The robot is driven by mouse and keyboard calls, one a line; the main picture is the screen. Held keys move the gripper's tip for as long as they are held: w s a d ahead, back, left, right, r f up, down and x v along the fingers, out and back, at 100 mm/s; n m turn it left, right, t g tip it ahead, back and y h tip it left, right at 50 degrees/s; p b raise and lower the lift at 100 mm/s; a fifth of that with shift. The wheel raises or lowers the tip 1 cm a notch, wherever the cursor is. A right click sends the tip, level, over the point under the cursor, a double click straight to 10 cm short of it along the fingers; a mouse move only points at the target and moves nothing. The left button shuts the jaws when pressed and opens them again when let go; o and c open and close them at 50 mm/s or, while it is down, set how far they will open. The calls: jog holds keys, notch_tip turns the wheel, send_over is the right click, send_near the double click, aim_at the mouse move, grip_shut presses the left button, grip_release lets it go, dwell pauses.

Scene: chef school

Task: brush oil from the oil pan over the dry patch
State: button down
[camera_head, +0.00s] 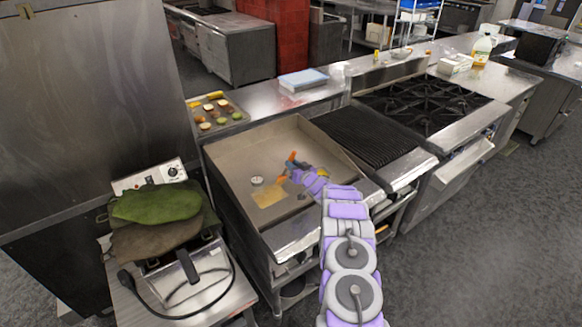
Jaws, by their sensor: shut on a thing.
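My gripper (290,175) is low over the flat griddle (240,155), reaching in from the front right. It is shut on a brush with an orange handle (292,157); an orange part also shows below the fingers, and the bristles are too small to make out. A tan-yellow patch (267,194), seemingly the dry patch, lies on the griddle just left of and below the gripper. A small round pale dish (257,181), possibly the oil pan, sits at the upper left edge of that patch. A small yellow thing (322,172) is partly hidden behind my wrist.
Raised walls edge the griddle. A ribbed grill (365,138) and burner range (425,103) stand to the right. A tray of vegetables (216,112) and a blue-white box (303,79) lie on the back ledge. A press with green cloth (155,204) stands at left.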

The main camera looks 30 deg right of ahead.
jog(key=shift+r, duration=0.15)
jog(key=shift+r+p, duration=0.95)
jog(key=shift+r, duration=1.95)
notch_tip(320, 180, up, 3)
jog(key=shift+f+p, duration=0.1)
jog(key=shift+p, duration=0.65)
